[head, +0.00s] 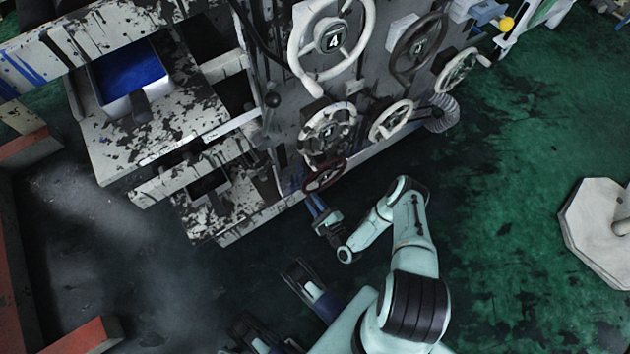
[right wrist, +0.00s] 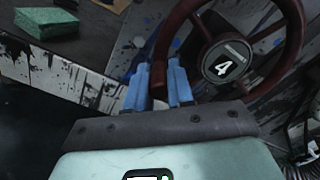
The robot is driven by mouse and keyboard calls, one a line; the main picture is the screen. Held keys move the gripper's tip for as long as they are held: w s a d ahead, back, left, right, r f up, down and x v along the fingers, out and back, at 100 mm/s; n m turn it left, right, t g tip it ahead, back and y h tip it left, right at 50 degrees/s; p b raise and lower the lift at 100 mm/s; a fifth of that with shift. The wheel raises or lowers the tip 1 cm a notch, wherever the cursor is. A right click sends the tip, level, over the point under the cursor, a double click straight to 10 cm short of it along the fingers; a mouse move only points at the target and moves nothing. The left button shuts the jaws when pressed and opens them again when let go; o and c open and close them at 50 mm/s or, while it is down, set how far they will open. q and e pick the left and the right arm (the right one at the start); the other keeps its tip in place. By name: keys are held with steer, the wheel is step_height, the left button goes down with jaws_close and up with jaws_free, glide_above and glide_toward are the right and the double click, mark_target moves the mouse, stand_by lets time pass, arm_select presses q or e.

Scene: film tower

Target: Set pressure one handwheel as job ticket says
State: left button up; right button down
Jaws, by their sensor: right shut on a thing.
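A dark red handwheel (head: 325,174) sits low on the front of the paint-spattered machine. I cannot tell from any label whether this is pressure one. I cannot make out a job ticket in these views.
Above the red wheel are a speckled wheel (head: 328,112), a large white wheel (head: 291,50), a black wheel and smaller white ones. A green block (right wrist: 47,22) lies on a ledge. A pale octagonal base (head: 595,225) stands right; the green floor between is open.

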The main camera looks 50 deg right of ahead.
steer(key=shift+s+a+f, duration=0.1)
steer(key=c, duration=1)
jaws_free()
arm_select(q)
steer(key=w+r+t+p, duration=0.1)
steer(key=w+r+p, duration=0.1)
steer(key=w, duration=0.3)
steer(key=shift+d+r+t, duration=0.35)
steer(key=shift+r+t, duration=0.05)
steer(key=shift+r, duration=0.5)
arm_select(e)
steer(key=v, duration=1.3)
steer(key=shift+s, duration=0.15)
arm_select(q)
steer(key=shift+p, duration=0.3)
